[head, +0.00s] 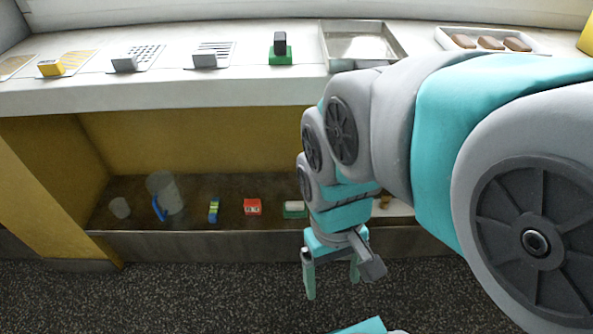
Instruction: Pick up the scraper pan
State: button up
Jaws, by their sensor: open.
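A shallow rectangular metal pan (362,27) sits on the white counter, right of the middle; it looks like the scraper pan, though I cannot be sure. Its lower right side is partly hidden by my arm. My gripper (332,275) hangs low in front of the lower shelf, over the dark floor. Its fingers are apart, with nothing visible between them. It is well below the pan and apart from it.
The white counter (200,92) holds blocks on patterned cards, a black and green block (279,50) beside the pan, and a white tray (536,50) of brown bars. The lower shelf (130,190) holds a clear jug (168,190), a red box (252,207) and other small items.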

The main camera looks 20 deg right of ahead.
aim_at(361, 48)
jog(key=j+z, duration=0.1)
jog(key=z, duration=0.65)
